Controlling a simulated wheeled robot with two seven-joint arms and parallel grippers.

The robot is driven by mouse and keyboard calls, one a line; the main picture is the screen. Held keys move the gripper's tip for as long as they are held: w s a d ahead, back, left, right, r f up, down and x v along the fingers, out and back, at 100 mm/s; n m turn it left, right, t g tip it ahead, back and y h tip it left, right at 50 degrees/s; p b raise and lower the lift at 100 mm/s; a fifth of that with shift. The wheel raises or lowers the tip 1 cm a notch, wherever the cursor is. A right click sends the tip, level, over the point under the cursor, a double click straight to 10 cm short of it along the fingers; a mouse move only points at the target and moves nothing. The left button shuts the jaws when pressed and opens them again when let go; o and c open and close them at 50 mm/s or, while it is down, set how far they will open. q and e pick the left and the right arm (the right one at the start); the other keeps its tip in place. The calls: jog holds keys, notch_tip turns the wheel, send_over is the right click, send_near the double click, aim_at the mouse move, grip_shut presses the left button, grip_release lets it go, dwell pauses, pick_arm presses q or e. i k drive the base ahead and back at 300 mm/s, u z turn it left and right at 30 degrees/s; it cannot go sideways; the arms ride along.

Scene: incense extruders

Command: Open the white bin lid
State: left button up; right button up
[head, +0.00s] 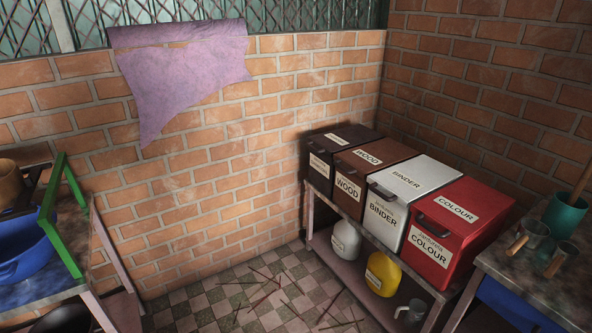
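The white bin (386,219) is labelled BINDER and stands on a shelf rack against the brick wall on the right. Its white lid (420,178) lies shut on top, with a dark handle (381,189) at its front edge. It stands in a row between the brown WOOD bin (347,193) and the red COLOUR bin (434,253). Neither of my grippers shows in the head view.
A darker bin (321,168) ends the row. Below stand a white jug (346,240), a yellow jug (381,276) and a grey mug (411,311). Tables with a blue tub (22,254) and cups (528,236) flank it. Thin sticks litter the open checkered floor (215,297).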

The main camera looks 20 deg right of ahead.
aim_at(405, 183)
jog(key=z, duration=0.25)
jog(key=i, duration=1.6)
jog(key=z, duration=1)
jog(key=i, duration=0.2)
jog(key=z, duration=0.15)
